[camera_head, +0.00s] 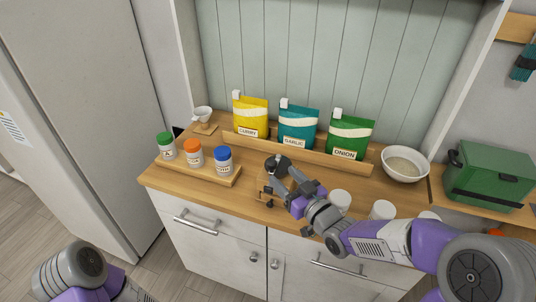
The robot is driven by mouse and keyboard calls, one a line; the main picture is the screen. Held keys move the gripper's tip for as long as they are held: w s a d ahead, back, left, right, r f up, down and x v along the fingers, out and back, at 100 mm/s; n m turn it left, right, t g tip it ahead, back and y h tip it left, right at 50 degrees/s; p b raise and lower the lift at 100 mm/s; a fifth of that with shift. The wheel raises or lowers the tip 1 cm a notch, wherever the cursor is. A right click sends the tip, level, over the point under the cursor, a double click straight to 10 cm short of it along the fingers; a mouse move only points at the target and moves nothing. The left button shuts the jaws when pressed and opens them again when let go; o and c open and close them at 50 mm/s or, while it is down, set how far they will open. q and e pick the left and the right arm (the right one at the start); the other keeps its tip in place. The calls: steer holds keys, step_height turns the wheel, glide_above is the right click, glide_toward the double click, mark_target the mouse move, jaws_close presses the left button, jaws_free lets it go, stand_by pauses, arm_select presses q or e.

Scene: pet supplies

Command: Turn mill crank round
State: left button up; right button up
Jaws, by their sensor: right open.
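My right arm reaches in from the right over the wooden counter (235,199). My right gripper (268,194) is over the front middle of the counter, with its jaws open. A small wooden piece with dark parts shows at the jaws; it may be part of the mill, but it is too small and too covered by my wrist to tell. I cannot make out the crank, or whether the gripper touches it. Part of my left arm shows at the bottom left; its gripper is out of view.
Jars with green (166,144), orange (193,153) and blue (222,159) lids stand on a wooden tray (207,177) at left. Curry (251,114), garlic (297,125) and onion (349,134) pouches stand behind. A white bowl (404,164) and green box (489,174) are at right.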

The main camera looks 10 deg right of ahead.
mark_target(275, 168)
steer(key=x, duration=0.6)
steer(key=shift+w+a, duration=0.2)
steer(key=shift+w, duration=0.15)
steer(key=shift+c, duration=0.2)
jaws_close()
